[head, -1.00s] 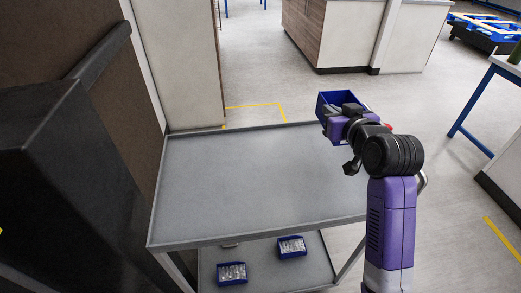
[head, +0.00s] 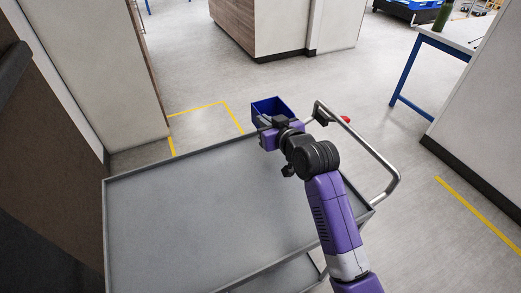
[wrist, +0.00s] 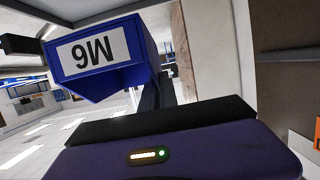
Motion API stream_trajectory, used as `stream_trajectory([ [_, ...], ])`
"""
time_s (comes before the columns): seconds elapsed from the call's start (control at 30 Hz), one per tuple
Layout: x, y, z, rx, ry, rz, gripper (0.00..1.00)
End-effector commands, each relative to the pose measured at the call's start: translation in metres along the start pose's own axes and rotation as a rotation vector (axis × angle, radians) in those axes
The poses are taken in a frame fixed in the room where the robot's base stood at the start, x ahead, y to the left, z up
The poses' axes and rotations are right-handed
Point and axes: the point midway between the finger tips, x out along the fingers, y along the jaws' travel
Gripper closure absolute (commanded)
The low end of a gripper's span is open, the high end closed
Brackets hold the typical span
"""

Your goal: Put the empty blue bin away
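The blue bin (head: 272,105) is at the end of my arm in the head view, held beyond the far edge of the grey cart top. The part of its inside that I can see looks empty. In the wrist view the bin (wrist: 100,82) shows close up, with a white label reading M6 upside down. My gripper (head: 276,123) is shut on the bin's near side; its fingertips are partly hidden by the wrist.
The grey cart (head: 190,215) has a bare, rimmed top and a metal push handle (head: 378,160) at its right. A dark cabinet (head: 30,150) stands at left. A blue-legged table (head: 440,45) stands at far right. Open floor lies beyond the cart.

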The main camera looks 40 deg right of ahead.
Motion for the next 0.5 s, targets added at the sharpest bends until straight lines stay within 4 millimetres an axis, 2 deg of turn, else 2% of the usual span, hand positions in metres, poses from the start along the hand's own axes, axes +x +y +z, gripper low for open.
stream_trajectory([
  [0.03,0.004,0.0,0.014,0.0,-0.005,-0.001,1.0],
  [0.2,0.014,0.0,0.047,0.0,-0.003,0.0,1.0],
  [0.5,0.022,0.0,0.072,0.001,0.0,0.0,1.0],
])
